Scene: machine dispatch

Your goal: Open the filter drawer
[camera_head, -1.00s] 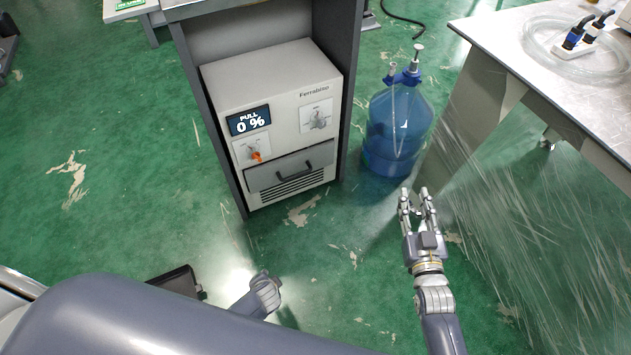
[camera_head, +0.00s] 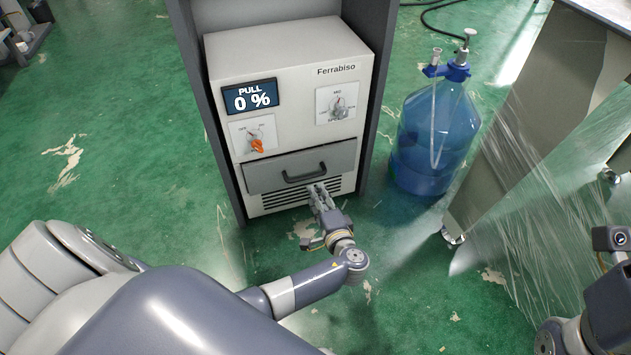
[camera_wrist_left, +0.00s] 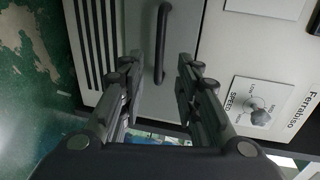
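The filter drawer (camera_head: 265,178) is a grey front low on the white Ferrabiso machine (camera_head: 290,55). It appears shut. Its dark bar handle (camera_head: 304,172) also shows upright in the left wrist view (camera_wrist_left: 161,45). My left gripper (camera_head: 319,192) is just below and right of the handle in the head view. In the left wrist view the fingers (camera_wrist_left: 157,72) are spread apart, with the handle seen between them; contact is not visible. Only part of my right arm shows at the right edge; its fingers are out of frame.
The display (camera_head: 251,96) reads "PULL 0 %". An orange-marked knob (camera_head: 257,145) is above the drawer, and a speed knob (camera_head: 338,105) is at the upper right. A blue water bottle (camera_head: 432,140) stands right of the cabinet, beside a table (camera_head: 545,100). Floor at left is open.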

